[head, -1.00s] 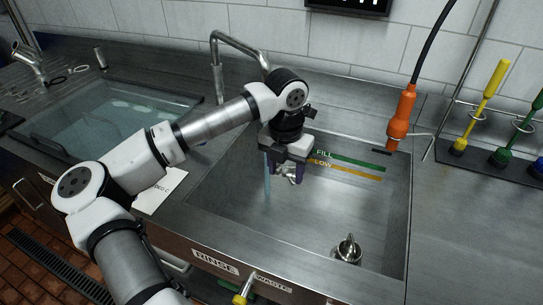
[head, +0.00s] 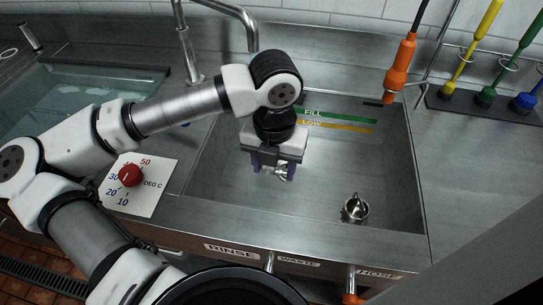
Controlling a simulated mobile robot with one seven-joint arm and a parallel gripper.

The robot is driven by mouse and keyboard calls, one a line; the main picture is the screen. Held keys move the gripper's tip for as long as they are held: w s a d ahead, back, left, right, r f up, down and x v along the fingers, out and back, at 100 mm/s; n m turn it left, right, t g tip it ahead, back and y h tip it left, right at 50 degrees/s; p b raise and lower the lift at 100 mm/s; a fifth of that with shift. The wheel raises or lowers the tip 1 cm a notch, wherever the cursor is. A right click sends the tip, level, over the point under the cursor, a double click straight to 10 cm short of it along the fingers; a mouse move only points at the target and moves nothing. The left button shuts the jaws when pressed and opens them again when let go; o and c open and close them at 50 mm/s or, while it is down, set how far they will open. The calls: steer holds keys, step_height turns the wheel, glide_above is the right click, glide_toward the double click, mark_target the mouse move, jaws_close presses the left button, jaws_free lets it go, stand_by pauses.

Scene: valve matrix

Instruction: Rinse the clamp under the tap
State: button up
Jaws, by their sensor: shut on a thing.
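My gripper (head: 272,176) hangs inside the sink basin (head: 390,180), pointing down. It is shut on a small silvery metal clamp (head: 281,172), partly hidden between the purple-tipped fingers. The curved metal tap (head: 233,10) stands behind my arm, its spout ending just above and behind my wrist joint. I see no water stream now around the gripper; the arm hides the space right below the spout.
A metal fitting (head: 355,208) stands on the basin floor at right. An orange hose nozzle (head: 400,66) hangs at the back right, beside a rack of coloured brushes (head: 487,95). A red temperature dial (head: 131,174) and a glass-covered bath (head: 85,95) are at left.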

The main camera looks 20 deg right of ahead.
steer(key=w+f, duration=0.2)
steer(key=w, duration=1.1)
steer(key=shift+w+d+f+b, duration=0.15)
steer(key=shift+w+f+b, duration=0.15)
steer(key=shift+w+f, duration=0.1)
stand_by(0.4)
steer(key=shift+d, duration=0.2)
steer(key=shift+d+b, duration=0.35)
steer(key=shift+d, duration=0.05)
steer(key=shift+a, duration=0.15)
steer(key=shift+a+b, duration=0.45)
steer(key=shift+a, duration=0.05)
